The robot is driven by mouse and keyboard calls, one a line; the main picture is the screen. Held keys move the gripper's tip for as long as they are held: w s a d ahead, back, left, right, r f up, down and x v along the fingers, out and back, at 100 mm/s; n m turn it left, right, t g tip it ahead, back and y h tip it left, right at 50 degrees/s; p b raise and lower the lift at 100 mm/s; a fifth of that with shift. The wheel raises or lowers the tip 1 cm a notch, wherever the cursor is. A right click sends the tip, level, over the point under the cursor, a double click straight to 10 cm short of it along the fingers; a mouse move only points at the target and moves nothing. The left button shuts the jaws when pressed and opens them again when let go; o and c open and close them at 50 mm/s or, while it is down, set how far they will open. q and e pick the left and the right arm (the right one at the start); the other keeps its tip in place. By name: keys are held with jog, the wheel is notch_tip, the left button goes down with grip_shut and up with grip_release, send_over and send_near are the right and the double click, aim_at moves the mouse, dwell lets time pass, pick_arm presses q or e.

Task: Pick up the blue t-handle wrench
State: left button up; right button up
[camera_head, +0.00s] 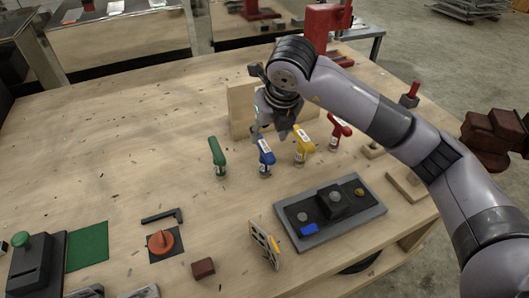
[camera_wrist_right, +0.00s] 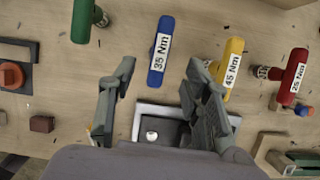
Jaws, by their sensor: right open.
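The blue t-handle wrench (camera_head: 265,154) stands on the wooden workbench, between a green wrench (camera_head: 217,156) and a yellow wrench (camera_head: 303,146). In the right wrist view, the blue wrench (camera_wrist_right: 160,50) shows its handle with a white "35 Nm" label. My right gripper (camera_head: 275,133) is just above and behind the blue wrench in the head view. In the wrist view its open fingers (camera_wrist_right: 161,68) are either side of the handle's line, with the handle ahead of the fingertips. It holds nothing. My left gripper is not in view.
A red wrench (camera_head: 340,131) stands right of the yellow one, labelled "25 Nm" in the wrist view. A wooden block (camera_head: 241,108) stands behind the row. A grey tray (camera_head: 372,214) lies in front.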

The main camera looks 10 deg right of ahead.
aim_at(265, 146)
jog(key=x, duration=0.3)
jog(key=shift+w, duration=0.15)
jog(key=p+x, duration=0.2)
jog(key=x, duration=0.2)
jog(key=shift+f+p, duration=0.35)
jog(key=shift+f, duration=0.1)
jog(key=shift+w+f, duration=0.1)
jog(key=shift+f, duration=0.2)
jog(key=shift+c, duration=0.3)
grip_shut()
jog(key=shift+r, duration=0.1)
